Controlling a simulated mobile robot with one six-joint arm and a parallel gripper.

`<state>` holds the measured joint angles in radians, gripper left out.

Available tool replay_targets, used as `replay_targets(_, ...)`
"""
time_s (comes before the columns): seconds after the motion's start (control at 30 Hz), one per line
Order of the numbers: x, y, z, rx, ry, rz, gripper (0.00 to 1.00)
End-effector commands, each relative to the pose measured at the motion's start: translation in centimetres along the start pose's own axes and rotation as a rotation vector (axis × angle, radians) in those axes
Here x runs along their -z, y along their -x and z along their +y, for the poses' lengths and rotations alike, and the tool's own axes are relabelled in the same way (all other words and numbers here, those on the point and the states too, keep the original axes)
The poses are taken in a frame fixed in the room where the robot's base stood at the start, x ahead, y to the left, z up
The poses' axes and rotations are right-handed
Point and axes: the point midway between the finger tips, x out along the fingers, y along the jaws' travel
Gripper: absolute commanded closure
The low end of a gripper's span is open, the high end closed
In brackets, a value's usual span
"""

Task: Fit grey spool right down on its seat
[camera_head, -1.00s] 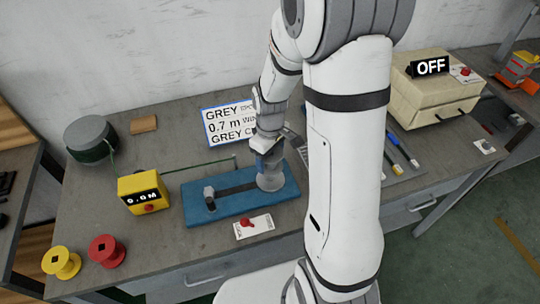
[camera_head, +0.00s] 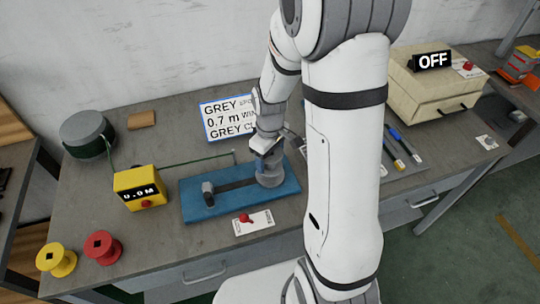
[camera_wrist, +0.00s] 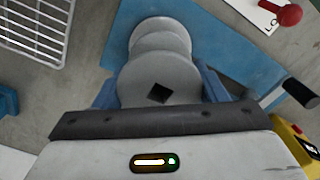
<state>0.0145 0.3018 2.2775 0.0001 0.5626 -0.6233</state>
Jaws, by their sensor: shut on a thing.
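The grey spool (camera_head: 269,175) stands upright at the right end of the blue base plate (camera_head: 230,207). In the wrist view the grey spool (camera_wrist: 160,70) shows its top flange with a dark square hole, between the blue fingers of my gripper (camera_wrist: 158,88). My gripper (camera_head: 267,150) is shut on the spool from above. The lower flange is close to the blue plate; the seat is hidden under the spool, so I cannot tell if it touches down. A grey crank post (camera_head: 209,193) stands at the plate's left end.
A yellow meter box (camera_head: 141,188) stands left of the plate, with a green wire running behind the plate. Yellow (camera_head: 56,260) and red (camera_head: 103,247) spools stand front left. A card with a red switch (camera_head: 253,222) lies in front. A sign (camera_head: 228,119) stands behind.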

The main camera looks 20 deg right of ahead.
Motion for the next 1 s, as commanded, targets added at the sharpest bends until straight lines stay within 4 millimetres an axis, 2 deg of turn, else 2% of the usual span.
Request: replay_targets(1.0,0.0,-2.7,-0.1,0.000,0.001,-0.001,0.57)
